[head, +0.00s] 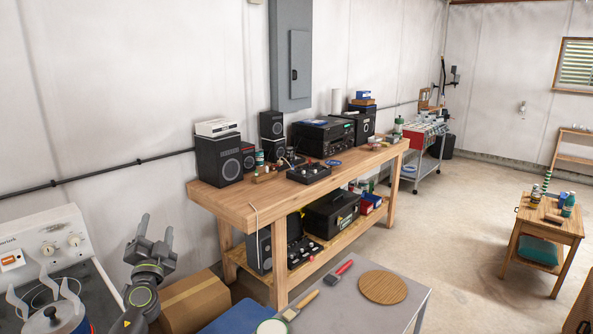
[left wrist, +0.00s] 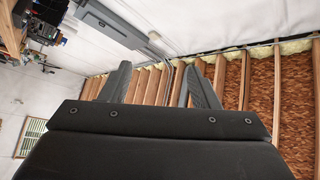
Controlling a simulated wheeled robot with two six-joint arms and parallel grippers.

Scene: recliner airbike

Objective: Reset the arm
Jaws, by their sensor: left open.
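My left gripper (head: 155,236) is raised at the lower left of the head view, fingers pointing up. Its two fingers are apart with nothing between them. In the left wrist view the left gripper (left wrist: 158,85) also shows its two fingers spread and empty, with wall and ceiling beams behind. My right gripper is not in view.
A wooden workbench (head: 238,208) with speakers and audio gear stands along the wall. A cardboard box (head: 195,302) sits beside my left arm. A grey table (head: 335,316) with brushes and a round wooden board (head: 383,287) is in front. Open floor (head: 455,215) lies to the right.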

